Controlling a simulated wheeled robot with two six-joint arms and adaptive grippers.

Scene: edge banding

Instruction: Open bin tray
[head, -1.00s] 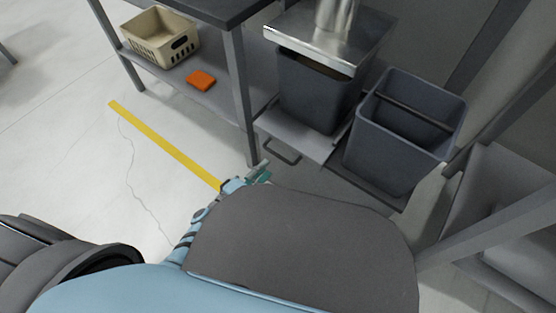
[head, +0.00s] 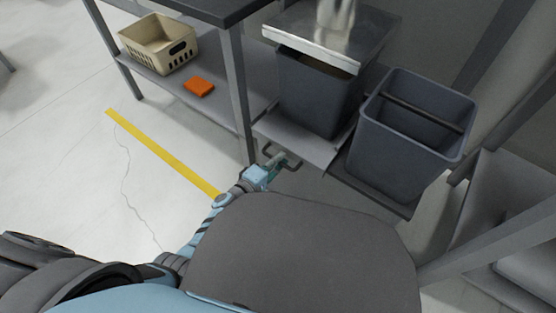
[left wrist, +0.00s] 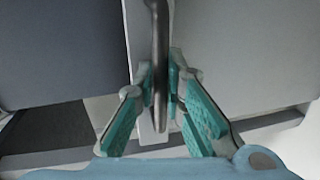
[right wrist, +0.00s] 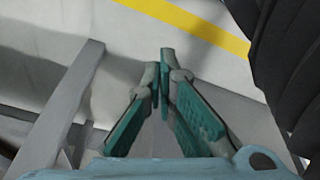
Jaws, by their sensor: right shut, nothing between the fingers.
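The bin tray (head: 312,146) is a flat grey metal platform under the dark grey left bin (head: 312,95). Its loop handle (head: 291,158) sticks out from the front edge. My left gripper (head: 277,162) is at the handle in the head view. In the left wrist view the handle bar (left wrist: 160,85) runs upright between the fingers of my left gripper (left wrist: 161,72), which are close in on both sides of it. My right gripper (right wrist: 158,62) is shut and empty above the floor. It is hidden in the head view.
A second open grey bin (head: 405,135) stands on a dark tray to the right. A shelf at left holds a beige basket (head: 158,48) and an orange block (head: 198,88). A table leg (head: 240,110) stands close to my left gripper.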

